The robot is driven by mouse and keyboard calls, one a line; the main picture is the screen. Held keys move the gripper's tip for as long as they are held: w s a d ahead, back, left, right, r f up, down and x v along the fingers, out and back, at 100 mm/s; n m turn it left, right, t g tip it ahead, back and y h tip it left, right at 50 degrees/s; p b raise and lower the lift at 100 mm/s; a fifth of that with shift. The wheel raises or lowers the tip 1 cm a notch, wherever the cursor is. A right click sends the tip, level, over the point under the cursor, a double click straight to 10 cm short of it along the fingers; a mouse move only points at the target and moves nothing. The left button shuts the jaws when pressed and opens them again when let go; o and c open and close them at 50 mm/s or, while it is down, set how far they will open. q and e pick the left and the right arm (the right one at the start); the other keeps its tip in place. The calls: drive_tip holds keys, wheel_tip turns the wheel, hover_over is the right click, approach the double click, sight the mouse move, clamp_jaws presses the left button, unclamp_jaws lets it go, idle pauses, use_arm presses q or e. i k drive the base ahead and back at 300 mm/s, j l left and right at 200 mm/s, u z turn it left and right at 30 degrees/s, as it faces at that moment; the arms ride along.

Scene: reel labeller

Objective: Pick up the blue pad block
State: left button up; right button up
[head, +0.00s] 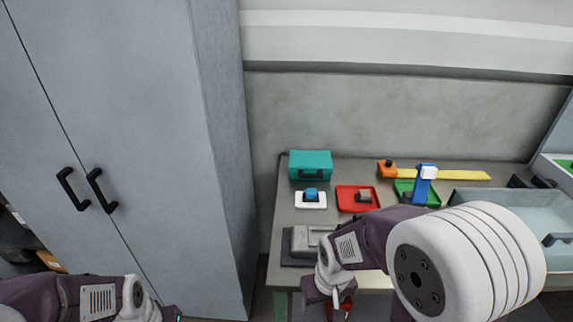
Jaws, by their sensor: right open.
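A small blue block (311,194) with a dark lower part sits on a white dish (311,204) on the table, in front of a teal case. I take it to be the blue pad block. A taller blue upright piece (421,190) with a white top stands on a green tray (402,187) further right. My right gripper (338,310) is open at the table's front edge, well nearer to me than the blue block and not touching it. Its fingertips are hard to make out. My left gripper (176,315) is only partly visible at the bottom edge, left of the table.
A red tray (344,205) with a small brown-grey block (363,196) is right of the white dish. The teal case (311,163) stands behind. A grey machine (303,240) is at the front left. A yellow strip (460,175) lies at the back; a clear bin (530,212) is right.

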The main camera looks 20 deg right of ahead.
sight(310, 195)
drive_tip(key=z, duration=0.95)
